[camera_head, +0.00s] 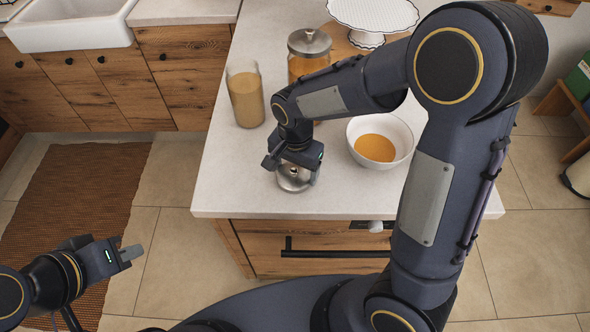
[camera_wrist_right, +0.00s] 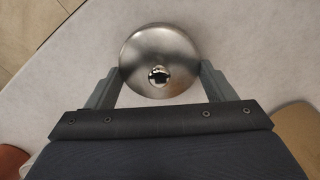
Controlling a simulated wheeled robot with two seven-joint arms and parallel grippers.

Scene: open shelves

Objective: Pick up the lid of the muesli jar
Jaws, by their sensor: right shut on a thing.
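A round metal lid (camera_head: 293,180) with a knob is near the counter's front edge. It also shows in the right wrist view (camera_wrist_right: 150,45). My right gripper (camera_head: 292,165) is above it, pointing down, and is shut on the lid with one finger at each side of its rim. I cannot tell whether the lid still touches the counter. A glass jar without a lid (camera_head: 246,97), full of tan contents, stands behind it to the left. A second jar (camera_head: 305,66), with orange contents, has a metal lid on. My left gripper (camera_head: 130,254) is empty above the floor; its finger gap is unclear.
A white bowl (camera_head: 399,136) with orange-yellow contents stands right of my right gripper. A white cake stand (camera_head: 372,14) is at the back. The counter (camera_head: 233,168) is clear around the lid's left side. A drawer handle (camera_head: 335,253) is below the counter edge.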

